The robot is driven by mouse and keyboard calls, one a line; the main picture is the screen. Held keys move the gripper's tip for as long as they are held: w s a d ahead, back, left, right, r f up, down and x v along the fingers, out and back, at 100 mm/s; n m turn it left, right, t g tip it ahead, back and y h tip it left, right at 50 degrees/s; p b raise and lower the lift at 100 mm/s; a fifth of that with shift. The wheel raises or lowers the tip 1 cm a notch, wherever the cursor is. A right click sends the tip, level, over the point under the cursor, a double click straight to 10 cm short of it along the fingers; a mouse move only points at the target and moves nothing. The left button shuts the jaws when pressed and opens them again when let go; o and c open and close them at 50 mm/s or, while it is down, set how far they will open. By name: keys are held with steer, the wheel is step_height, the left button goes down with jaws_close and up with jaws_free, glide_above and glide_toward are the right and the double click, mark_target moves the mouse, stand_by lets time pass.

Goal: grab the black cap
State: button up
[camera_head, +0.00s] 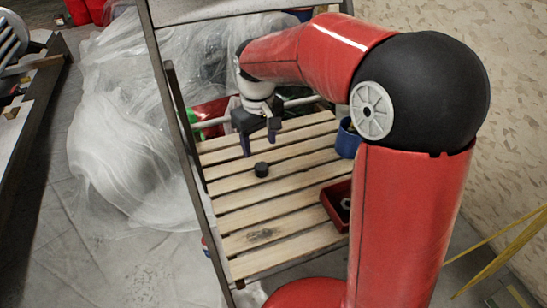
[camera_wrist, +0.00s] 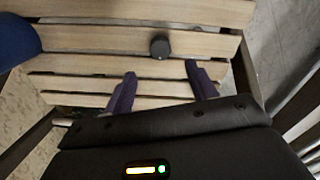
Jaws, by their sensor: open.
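The black cap (camera_head: 261,169) is a small dark cylinder on the slatted wooden shelf (camera_head: 240,217). In the wrist view the cap (camera_wrist: 160,46) lies on a slat, ahead of the fingertips and between their lines. My gripper (camera_head: 259,149) is above the shelf, a little behind the cap in the head view. Its two dark fingers are apart and empty, and they also show in the wrist view (camera_wrist: 160,76). The gripper does not touch the cap.
A blue cup (camera_head: 347,139) stands at the shelf's right side, also seen in the wrist view (camera_wrist: 15,42). A red bin (camera_head: 338,204) sits near the front right. Metal posts frame the shelf. Plastic sheeting (camera_head: 120,140) lies to the left. Slats around the cap are clear.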

mark_target(261, 165)
step_height(261, 165, down, 7)
steer(key=shift+s+f+b, duration=0.1)
steer(key=shift+s+b, duration=0.05)
steer(key=shift+b, duration=0.2)
steer(key=shift+c, duration=0.4)
steer(key=c, duration=1)
